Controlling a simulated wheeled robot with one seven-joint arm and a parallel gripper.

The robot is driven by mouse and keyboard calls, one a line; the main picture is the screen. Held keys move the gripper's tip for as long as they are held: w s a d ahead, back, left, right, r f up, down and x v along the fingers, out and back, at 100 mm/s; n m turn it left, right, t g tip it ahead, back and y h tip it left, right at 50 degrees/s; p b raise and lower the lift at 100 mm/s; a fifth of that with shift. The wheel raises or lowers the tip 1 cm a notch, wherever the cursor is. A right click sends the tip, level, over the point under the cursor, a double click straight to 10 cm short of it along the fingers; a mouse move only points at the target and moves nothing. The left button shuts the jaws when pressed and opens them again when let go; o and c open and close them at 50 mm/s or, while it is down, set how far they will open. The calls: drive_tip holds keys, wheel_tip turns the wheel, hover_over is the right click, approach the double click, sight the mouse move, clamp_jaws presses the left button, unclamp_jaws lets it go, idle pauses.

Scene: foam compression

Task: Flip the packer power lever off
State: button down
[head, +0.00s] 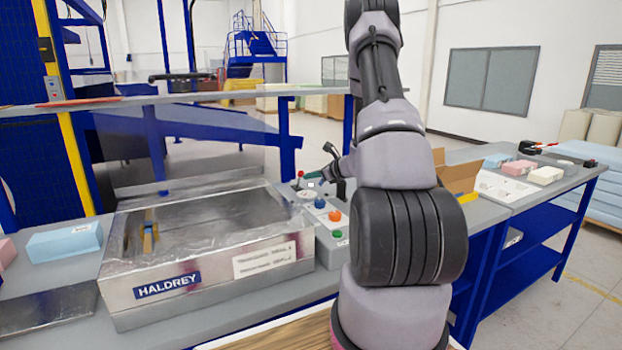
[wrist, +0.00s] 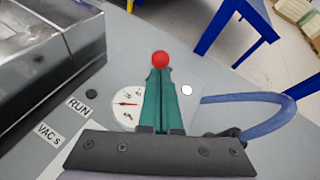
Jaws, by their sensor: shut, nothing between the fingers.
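The packer is a steel box marked HALDREY (head: 205,270) on the table at the left. Its grey control panel (head: 327,245) is on its right side. A small lever with a red ball knob (head: 300,174) stands upright at the panel's far end. My gripper (head: 311,181) is just right of the knob. In the wrist view my green fingers (wrist: 161,76) are shut and empty. The red knob (wrist: 160,59) shows right at their tips; I cannot tell whether they touch it. The lever's stem is hidden behind the fingers there.
A round gauge (wrist: 128,104) and a blue hose (wrist: 260,105) flank the fingers. Blue, orange and green buttons (head: 337,233) are nearer on the panel. An open cardboard box (head: 455,178) stands to the right. Foam blocks (head: 545,175) lie on the right bench.

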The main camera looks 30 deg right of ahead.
drive_tip(key=shift+w+r, duration=0.1)
drive_tip(key=shift+w+a+r+m+g, duration=0.1)
drive_tip(key=shift+w+r+m+g, duration=0.05)
drive_tip(key=shift+w+r+g, duration=0.4)
drive_tip(key=shift+w+r+m+g, duration=0.15)
drive_tip(key=shift+w+r+g, duration=0.15)
drive_tip(key=shift+w+g, duration=0.35)
drive_tip(key=w+g, duration=0.1)
drive_tip(key=w, duration=0.1)
drive_tip(key=w+r+g, duration=0.1)
drive_tip(key=w, duration=0.1)
drive_tip(key=shift+w+r+m+g+h, duration=0.1)
drive_tip(key=shift+r+m+g+h, duration=0.1)
drive_tip(key=shift+m+g+h, duration=0.15)
drive_tip(key=shift+r, duration=0.1)
drive_tip(key=shift+r, duration=0.7)
